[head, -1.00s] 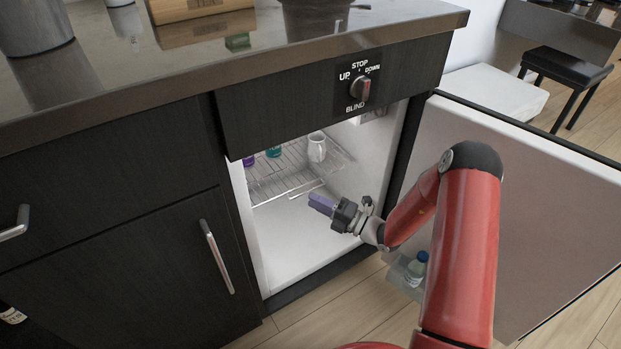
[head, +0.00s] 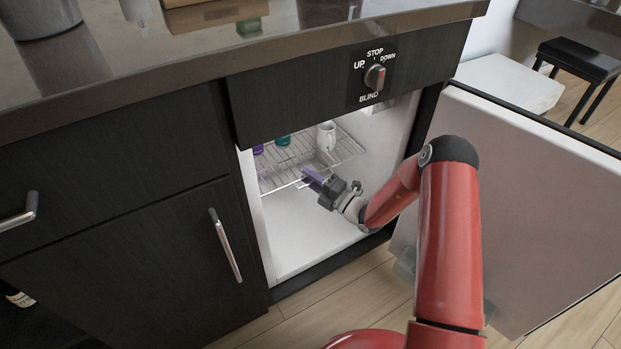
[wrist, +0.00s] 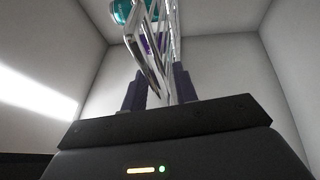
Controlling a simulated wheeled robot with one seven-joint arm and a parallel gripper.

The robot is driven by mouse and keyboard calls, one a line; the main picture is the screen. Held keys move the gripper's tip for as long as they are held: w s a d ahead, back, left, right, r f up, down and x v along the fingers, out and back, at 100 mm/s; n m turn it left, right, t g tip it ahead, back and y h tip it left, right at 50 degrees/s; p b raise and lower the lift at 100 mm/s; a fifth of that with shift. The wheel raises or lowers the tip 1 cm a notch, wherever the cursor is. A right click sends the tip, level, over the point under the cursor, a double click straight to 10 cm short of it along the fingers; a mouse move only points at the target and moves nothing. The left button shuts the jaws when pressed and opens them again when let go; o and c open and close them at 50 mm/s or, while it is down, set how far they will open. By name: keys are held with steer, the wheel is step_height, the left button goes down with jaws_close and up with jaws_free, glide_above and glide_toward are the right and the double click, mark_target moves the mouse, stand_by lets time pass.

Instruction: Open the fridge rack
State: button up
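The fridge rack (head: 340,150) is a silver wire shelf inside the open fridge, with a white mug (head: 326,136), a teal item (head: 283,141) and a purple item (head: 258,150) on it. My gripper (head: 313,178) is inside the fridge at the rack's front edge. In the wrist view the two purple fingers of my gripper (wrist: 160,92) stand apart, with the rack's wires (wrist: 150,62) rising between and in front of them. A gap shows between the fingers; firm contact with the wires cannot be made out.
The fridge door (head: 520,200) stands wide open on the right, beside my arm. A dark drawer front with a knob (head: 374,77) and the countertop (head: 240,58) overhang the opening. The fridge floor (head: 310,235) below the rack is clear.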

jaws_close()
steer(key=shift+r, duration=0.1)
